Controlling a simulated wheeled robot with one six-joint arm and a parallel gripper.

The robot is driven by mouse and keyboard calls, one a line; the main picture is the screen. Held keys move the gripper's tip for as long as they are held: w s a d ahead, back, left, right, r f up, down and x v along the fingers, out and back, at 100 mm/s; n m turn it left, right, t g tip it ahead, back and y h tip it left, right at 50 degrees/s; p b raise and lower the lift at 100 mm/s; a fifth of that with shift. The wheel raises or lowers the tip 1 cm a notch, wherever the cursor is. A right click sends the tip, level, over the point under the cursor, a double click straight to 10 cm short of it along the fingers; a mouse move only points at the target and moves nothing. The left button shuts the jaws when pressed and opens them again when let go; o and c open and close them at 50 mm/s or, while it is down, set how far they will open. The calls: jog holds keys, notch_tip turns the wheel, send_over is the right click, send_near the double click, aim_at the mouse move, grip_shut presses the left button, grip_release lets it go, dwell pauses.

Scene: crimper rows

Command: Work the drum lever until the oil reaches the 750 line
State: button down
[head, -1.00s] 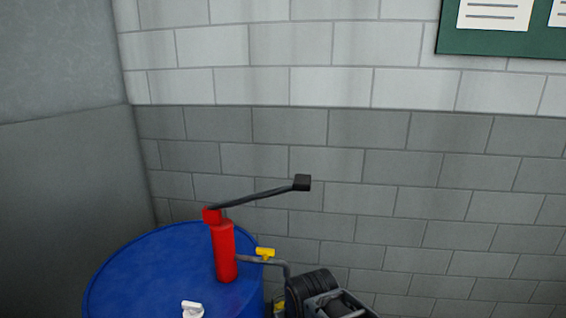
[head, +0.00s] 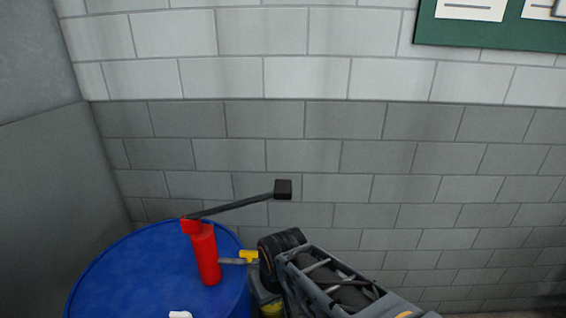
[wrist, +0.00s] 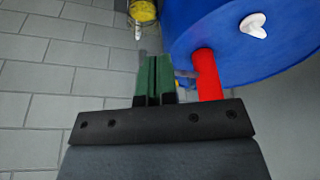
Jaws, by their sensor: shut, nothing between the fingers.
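The blue drum (head: 140,265) stands at lower left in the head view and at upper right in the wrist view (wrist: 185,25). A red pump (head: 206,258) rises from its top. The dark drum lever (head: 235,204) slopes up to the right from the pump head to a black grip (head: 283,190). My gripper (wrist: 153,62) shows in the wrist view with green fingers together and empty, beside the red pump (wrist: 208,78). A container with yellow contents (wrist: 144,12) is cut off at the top there. The 750 line and oil level cannot be read.
A yellow valve handle (head: 249,256) sits on the pump's outlet pipe, close to my arm. A white cap (head: 180,314) is on the drum top. A block wall (head: 420,190) stands behind, with a green board (head: 480,32) at upper right.

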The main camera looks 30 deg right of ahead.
notch_tip(320, 180, up, 15)
jog(key=w+d+p, duration=0.1)
jog(key=w+p, duration=0.2)
jog(key=p, duration=0.6)
jog(key=n+g, duration=0.4)
jog(key=n, duration=0.2)
send_near(282, 185)
jog(key=shift+a+f+h, duration=0.1)
jog(key=shift+a+h, duration=0.2)
jog(key=shift+h, duration=0.1)
jog(key=shift+m, duration=0.3)
jog(key=shift+f, duration=0.7)
jog(key=f+b, duration=0.5)
jog(key=shift+s+d+f, duration=0.1)
jog(key=shift+s+f, duration=0.15)
jog(key=shift+f, duration=0.05)
